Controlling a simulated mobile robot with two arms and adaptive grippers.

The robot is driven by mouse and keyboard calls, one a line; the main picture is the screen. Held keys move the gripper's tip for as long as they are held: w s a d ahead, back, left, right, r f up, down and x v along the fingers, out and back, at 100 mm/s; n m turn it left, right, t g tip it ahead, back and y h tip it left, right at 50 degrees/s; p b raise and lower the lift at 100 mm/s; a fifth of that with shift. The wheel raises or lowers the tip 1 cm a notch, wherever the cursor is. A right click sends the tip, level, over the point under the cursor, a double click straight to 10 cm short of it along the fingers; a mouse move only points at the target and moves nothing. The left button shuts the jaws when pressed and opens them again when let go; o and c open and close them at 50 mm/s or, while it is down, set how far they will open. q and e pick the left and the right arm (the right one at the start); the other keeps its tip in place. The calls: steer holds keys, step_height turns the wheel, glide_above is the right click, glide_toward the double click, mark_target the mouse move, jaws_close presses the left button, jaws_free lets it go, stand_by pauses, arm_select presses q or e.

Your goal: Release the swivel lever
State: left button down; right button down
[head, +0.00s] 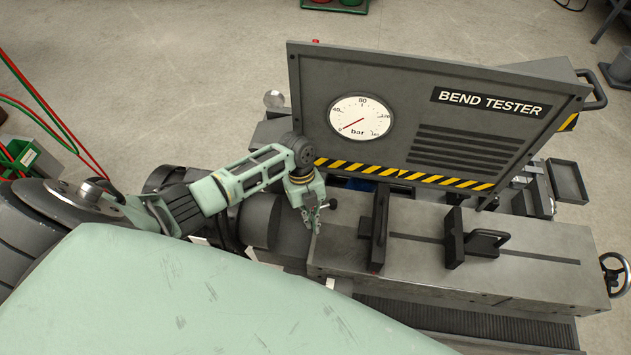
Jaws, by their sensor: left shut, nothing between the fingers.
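The bend tester (440,115) stands ahead, its upright grey panel carrying a round gauge. Its long grey bed (520,250) runs to the right below the panel. My left gripper (315,226) is shut and empty, pointing down at the left end of the bed. A small dark knob (333,204) shows just right of the fingers; I cannot tell whether they touch it, or whether it belongs to the swivel lever. A black loop handle (487,241) sits beside an upright black plate (454,237) on the bed. My right gripper is out of view.
Another black upright plate (379,228) stands on the bed right of my left gripper. A handwheel (614,274) is at the bed's right end. A small black tray (567,181) sits behind the bed. Red and green hoses (45,110) hang at far left.

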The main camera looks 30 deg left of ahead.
arm_select(q)
steer(key=shift+w+a, duration=0.1)
steer(key=shift+a, duration=0.25)
steer(key=shift+r, duration=0.1)
stand_by(0.4)
step_height(320, 180, up, 10)
stand_by(0.4)
stand_by(0.5)
